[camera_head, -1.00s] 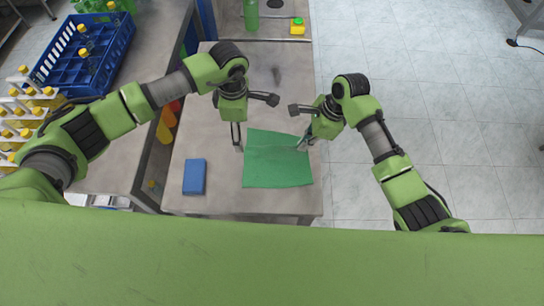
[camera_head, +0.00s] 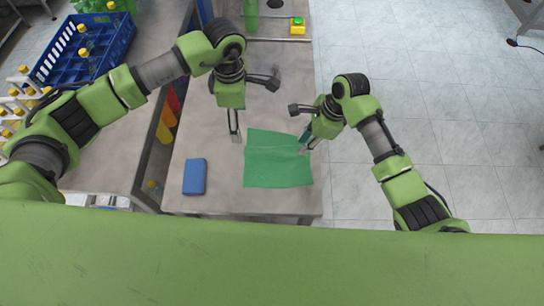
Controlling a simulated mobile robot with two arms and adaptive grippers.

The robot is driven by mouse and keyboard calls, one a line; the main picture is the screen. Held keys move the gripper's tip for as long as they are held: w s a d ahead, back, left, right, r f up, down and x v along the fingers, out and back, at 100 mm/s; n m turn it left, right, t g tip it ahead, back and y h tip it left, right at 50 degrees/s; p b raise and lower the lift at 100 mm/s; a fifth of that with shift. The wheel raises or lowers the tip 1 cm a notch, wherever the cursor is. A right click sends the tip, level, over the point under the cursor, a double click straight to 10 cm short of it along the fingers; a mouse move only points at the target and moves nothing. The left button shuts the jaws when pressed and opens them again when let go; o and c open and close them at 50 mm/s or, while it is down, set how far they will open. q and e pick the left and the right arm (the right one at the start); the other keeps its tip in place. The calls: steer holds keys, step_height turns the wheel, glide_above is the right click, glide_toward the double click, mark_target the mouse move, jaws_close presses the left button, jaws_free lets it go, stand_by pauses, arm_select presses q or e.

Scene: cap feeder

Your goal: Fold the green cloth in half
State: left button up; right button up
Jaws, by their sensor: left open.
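The green cloth (camera_head: 278,168) lies on the grey table near its front right part, with a crease line running across its upper half. My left gripper (camera_head: 235,138) is open just off the cloth's upper left corner, apart from it. My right gripper (camera_head: 304,149) is at the cloth's upper right edge. Its fingertips are small here and I cannot tell whether they are shut on the cloth.
A blue block (camera_head: 195,176) lies left of the cloth on the table (camera_head: 240,203). A blue crate (camera_head: 110,48) with bottles stands at the back left.

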steer(key=o, duration=1.3)
steer(key=shift+h, duration=0.9)
steer(key=shift+d+r+p, duration=0.15)
steer(key=shift+r+p, duration=0.65)
steer(key=shift+r, duration=0.15)
steer(key=shift+d+r+p, duration=0.2)
steer(key=shift+r+p, duration=0.65)
steer(key=shift+r, duration=0.15)
steer(key=shift+d+r+p, duration=0.15)
steer(key=shift+r+p, duration=0.65)
steer(key=shift+r, duration=0.15)
steer(key=shift+d+r, duration=0.3)
steer(key=shift+r, duration=1.7)
steer(key=shift+d+r, duration=0.35)
steer(key=shift+r, duration=1.6)
steer(key=shift+d+r, duration=0.3)
steer(key=shift+r, duration=1.7)
